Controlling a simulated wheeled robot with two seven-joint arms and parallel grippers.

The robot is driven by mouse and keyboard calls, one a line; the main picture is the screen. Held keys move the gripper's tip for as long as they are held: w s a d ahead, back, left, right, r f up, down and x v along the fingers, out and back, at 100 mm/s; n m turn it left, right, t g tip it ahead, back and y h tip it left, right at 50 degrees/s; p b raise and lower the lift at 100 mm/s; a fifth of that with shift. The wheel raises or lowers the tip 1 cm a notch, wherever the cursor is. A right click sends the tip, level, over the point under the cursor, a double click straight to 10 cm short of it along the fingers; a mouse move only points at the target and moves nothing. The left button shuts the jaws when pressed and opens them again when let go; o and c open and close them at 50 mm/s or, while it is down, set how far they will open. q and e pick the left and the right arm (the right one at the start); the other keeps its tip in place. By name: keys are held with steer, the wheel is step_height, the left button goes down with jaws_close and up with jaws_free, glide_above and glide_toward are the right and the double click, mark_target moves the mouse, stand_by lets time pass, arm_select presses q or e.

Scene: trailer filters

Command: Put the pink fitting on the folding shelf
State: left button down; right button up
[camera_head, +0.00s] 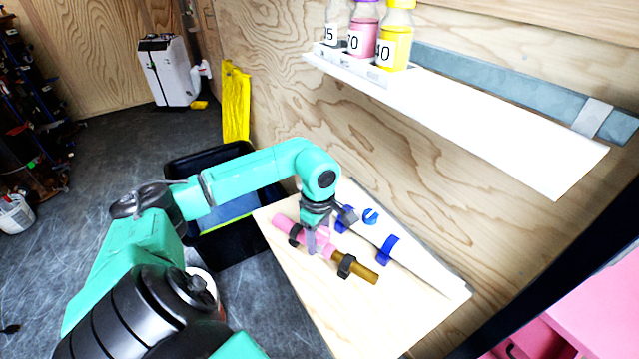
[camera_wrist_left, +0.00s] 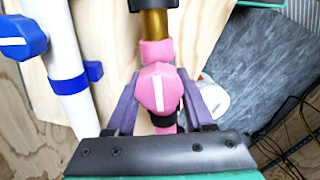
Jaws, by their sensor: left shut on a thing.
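The pink fitting (camera_head: 328,242) lies along a pale wooden board (camera_head: 330,312), in line with a brass pipe (camera_head: 361,273). Black clips (camera_head: 346,266) sit around this line. My left gripper (camera_head: 316,243) comes down from above and is shut on the fitting. In the left wrist view the pink fitting (camera_wrist_left: 157,92), with a white stripe, is between the purple-grey fingers of my left gripper (camera_wrist_left: 158,84). A white wall shelf (camera_head: 470,120) is above and to the right of the gripper. I cannot tell which surface folds. My right gripper is out of view.
Labelled bottles (camera_head: 394,45) stand at the white shelf's left end; the rest of it is bare. A white pipe (camera_wrist_left: 66,75) with blue clips (camera_head: 387,250) runs beside the fitting. A black bin (camera_head: 215,235) is left of the board. The plywood wall is behind.

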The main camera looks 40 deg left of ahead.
mark_target(318, 251)
arm_select(q)
step_height(318, 251, down, 4)
steer(key=shift+f, duration=0.5)
steer(key=shift+c, duration=1.4)
jaws_free()
steer(key=shift+r, duration=0.2)
step_height(318, 251, up, 12)
steer(key=shift+r+b, duration=0.1)
steer(key=shift+b, duration=0.4)
